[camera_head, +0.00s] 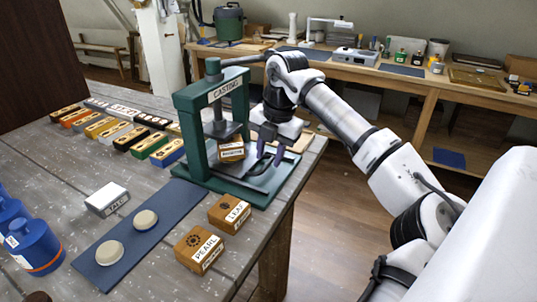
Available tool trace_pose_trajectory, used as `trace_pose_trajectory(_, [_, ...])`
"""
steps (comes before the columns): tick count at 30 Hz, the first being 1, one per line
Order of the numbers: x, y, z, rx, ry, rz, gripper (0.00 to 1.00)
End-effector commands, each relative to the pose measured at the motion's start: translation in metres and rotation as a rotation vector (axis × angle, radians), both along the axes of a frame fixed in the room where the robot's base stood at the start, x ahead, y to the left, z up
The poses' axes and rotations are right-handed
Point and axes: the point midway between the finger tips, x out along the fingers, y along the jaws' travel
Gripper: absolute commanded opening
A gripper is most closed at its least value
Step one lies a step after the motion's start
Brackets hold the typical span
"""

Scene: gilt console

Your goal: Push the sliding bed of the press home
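The green press (190,125), with a label that seems to read "CASTING", stands at the table's right corner. The sliding bed (240,172) appears as a dark, low plate inside the green base frame, reaching out to the right of the blocks. My gripper (270,157) points down over the right part of the bed, to the right of the blocks. Its two fingers look apart with nothing between them. Whether they touch the bed is unclear.
A blue mat (164,212) with two pale discs lies in front of the press. Two brown blocks marked LEAF (229,213) and PEARL (199,249) stand near the front edge. A white block (107,199), blue jars (36,245) and rows of coloured blocks are left.

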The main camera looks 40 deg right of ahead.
Motion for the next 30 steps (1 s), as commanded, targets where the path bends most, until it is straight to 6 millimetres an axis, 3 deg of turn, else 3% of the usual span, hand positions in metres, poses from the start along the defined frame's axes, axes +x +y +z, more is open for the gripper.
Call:
trace_pose_trajectory(5, [0.0022, 0.001, -0.0121, -0.001, -0.001, 0.0, 0.33])
trace_pose_trajectory(13, [0.0025, 0.0011, -0.0138, -0.001, -0.001, 0.0, 0.33])
trace_pose_trajectory(21, [0.0024, 0.0011, -0.0136, -0.001, -0.001, 0.0, 0.0])
trace_pose_trajectory(30, [0.0035, 0.0015, -0.0135, -0.001, -0.001, 0.0, 0.0])
